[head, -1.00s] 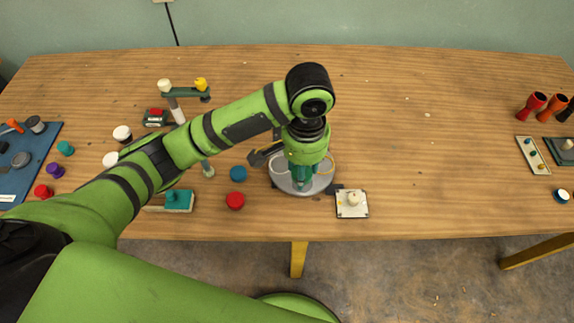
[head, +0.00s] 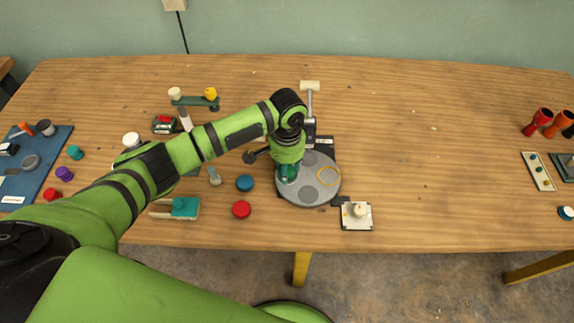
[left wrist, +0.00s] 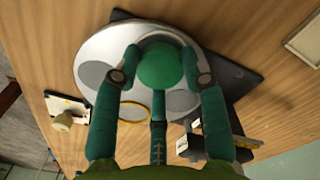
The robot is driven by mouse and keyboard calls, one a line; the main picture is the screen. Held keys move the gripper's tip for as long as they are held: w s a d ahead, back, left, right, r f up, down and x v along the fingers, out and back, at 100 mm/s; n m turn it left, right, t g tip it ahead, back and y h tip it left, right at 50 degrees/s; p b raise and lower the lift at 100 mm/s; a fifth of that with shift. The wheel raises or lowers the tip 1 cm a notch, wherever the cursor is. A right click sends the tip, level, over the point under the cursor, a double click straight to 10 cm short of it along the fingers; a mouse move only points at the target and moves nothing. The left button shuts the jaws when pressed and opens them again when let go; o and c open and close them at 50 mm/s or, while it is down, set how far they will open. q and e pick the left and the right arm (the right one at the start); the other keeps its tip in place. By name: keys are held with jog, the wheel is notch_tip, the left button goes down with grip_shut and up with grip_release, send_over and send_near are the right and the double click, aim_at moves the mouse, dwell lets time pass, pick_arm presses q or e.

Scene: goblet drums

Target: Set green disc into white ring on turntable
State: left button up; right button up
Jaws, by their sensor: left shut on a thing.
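The grey turntable (head: 322,193) lies near the table's front middle; it also shows in the left wrist view (left wrist: 97,48). My left gripper (head: 287,175) points down over the turntable's left part. Its teal fingers in the left wrist view (left wrist: 160,82) are shut on the green disc (left wrist: 160,68). A pale arc of the white ring (left wrist: 163,36) shows just beyond the disc, partly hidden by disc and fingers. I cannot tell whether the disc is inside the ring or above it. In the head view, the gripper hides disc and ring. My right gripper is out of view.
A yellow ring (head: 327,175) lies on the turntable's right side. A white plate with a knob (head: 357,216) stands at its front right. A blue disc (head: 245,183) and red disc (head: 242,209) lie to its left. A hammer-like tool (head: 309,100) stands behind. The table's right middle is clear.

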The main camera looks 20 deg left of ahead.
pick_arm(q)
jog(key=shift+f, duration=0.3)
jog(key=shift+s+f, duration=0.2)
jog(key=shift+f, duration=0.1)
jog(key=o, duration=0.7)
jog(key=shift+o, duration=0.7)
jog(key=shift+f, duration=0.2)
jog(key=shift+w+r, duration=0.1)
jog(key=shift+r, duration=0.1)
jog(key=shift+r, duration=0.3)
notch_tip(320, 180, up, 13)
jog(key=shift+w+f+b, duration=0.15)
jog(key=shift+b, duration=0.3)
